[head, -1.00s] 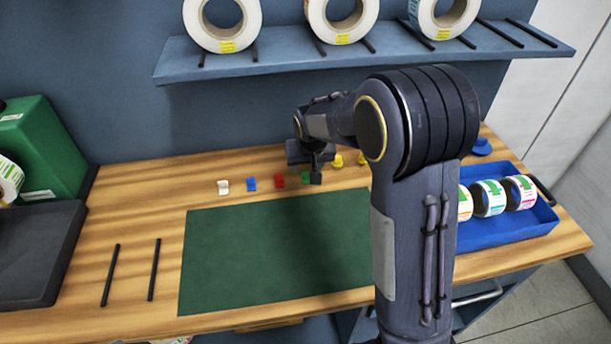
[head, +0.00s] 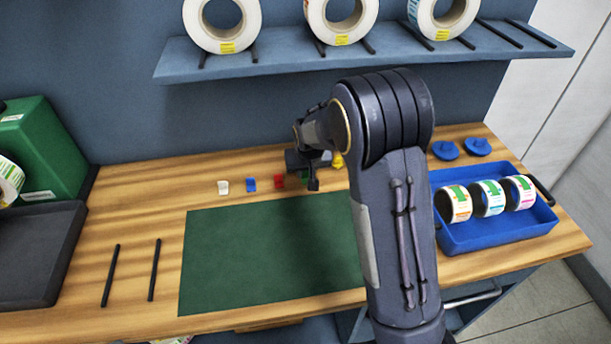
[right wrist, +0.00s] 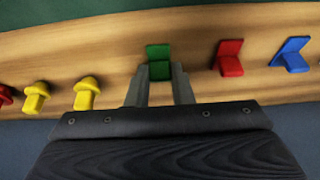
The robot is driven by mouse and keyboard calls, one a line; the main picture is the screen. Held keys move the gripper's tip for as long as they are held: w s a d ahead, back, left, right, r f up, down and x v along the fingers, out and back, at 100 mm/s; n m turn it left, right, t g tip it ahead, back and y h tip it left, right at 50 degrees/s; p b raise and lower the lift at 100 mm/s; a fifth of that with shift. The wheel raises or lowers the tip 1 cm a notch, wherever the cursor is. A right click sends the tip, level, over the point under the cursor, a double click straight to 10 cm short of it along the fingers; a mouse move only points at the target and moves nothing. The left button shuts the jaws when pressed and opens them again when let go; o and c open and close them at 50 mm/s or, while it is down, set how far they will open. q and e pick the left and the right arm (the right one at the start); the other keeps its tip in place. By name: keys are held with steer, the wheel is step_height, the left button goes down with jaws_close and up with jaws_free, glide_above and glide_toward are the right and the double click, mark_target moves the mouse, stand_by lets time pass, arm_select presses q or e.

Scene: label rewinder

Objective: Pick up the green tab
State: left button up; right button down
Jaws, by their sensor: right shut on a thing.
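The green tab (right wrist: 158,55) stands between the two fingers of my right gripper (right wrist: 159,76) in the right wrist view. The fingers are shut on its lower block. In the head view the right gripper (head: 313,183) is at the back of the table, just beyond the green mat, and hides most of the green tab (head: 304,176). I cannot tell whether the tab touches the wood or is slightly above it. My left gripper is not in view.
Red (head: 280,181), blue (head: 251,184) and white (head: 223,187) tabs stand left of the gripper. Yellow pieces (right wrist: 86,93) stand on its other side. The green mat (head: 235,260) is bare.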

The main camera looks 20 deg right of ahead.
steer(key=shift+r, duration=0.1)
steer(key=shift+r, duration=0.55)
steer(key=a+r, duration=1.1)
steer(key=a, duration=0.3)
steer(key=shift+r+b, duration=0.3)
steer(key=shift+r, duration=0.05)
